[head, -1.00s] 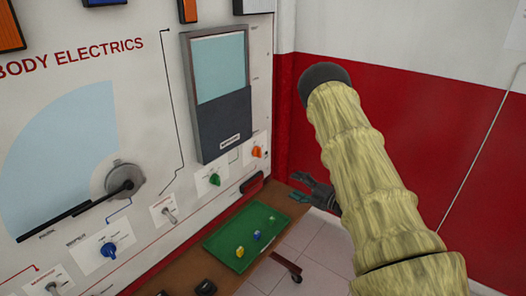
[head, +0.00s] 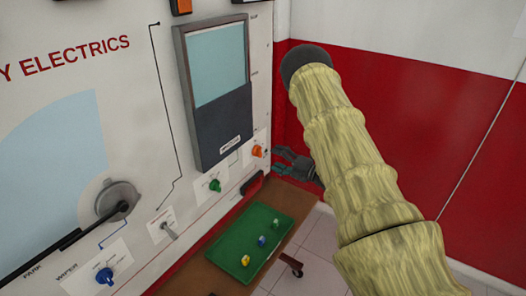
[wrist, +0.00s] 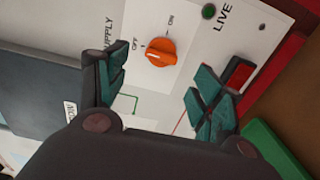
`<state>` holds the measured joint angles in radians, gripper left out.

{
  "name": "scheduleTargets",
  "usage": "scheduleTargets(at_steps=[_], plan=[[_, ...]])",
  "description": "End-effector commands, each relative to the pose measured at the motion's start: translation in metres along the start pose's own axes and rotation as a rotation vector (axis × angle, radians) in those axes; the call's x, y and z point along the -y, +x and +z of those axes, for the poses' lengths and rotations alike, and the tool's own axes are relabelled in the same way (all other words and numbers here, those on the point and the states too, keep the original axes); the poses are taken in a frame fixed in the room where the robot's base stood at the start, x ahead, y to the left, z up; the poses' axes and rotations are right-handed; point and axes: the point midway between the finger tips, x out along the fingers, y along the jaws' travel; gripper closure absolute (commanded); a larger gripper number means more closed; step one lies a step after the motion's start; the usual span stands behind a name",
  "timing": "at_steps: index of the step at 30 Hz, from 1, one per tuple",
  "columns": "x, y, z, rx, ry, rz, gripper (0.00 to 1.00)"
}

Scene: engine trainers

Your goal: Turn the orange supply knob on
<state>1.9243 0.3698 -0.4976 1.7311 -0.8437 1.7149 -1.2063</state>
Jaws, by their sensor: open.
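The orange supply knob (head: 257,151) sits low on the right edge of the white upright panel. In the wrist view the knob (wrist: 161,51) is close, on a white plate marked SUPPLY, OFF and ON. Its pointing end appears to lie toward OFF. My gripper (head: 277,161) is just right of the knob in the head view. In the wrist view the open fingers of my gripper (wrist: 158,82) have teal pads, one on each side below the knob. They look apart from it, and nothing is between them.
A green LIVE lamp (wrist: 209,12) is beside the knob. A green tray (head: 225,255) with several small coloured pieces lies below. A red wall (head: 420,120) stands on the right.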

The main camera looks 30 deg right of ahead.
Motion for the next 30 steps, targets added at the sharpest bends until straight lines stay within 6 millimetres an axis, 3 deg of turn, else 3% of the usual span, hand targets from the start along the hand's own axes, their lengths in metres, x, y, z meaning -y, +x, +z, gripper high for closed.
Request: scheduleTargets(at_steps=[6, 12, 25, 26, 30], plan=[[-0.003, 0.037, -0.002, -0.004, 0.000, 0.001, 0.33], [-0.001, 0.059, -0.002, -0.003, 0.001, 0.000, 0.33], [0.000, 0.069, -0.002, -0.004, 0.001, 0.001, 0.33], [0.000, 0.069, -0.002, -0.004, 0.001, 0.001, 0.35], [0.000, 0.069, -0.002, -0.004, 0.001, 0.000, 0.60]])
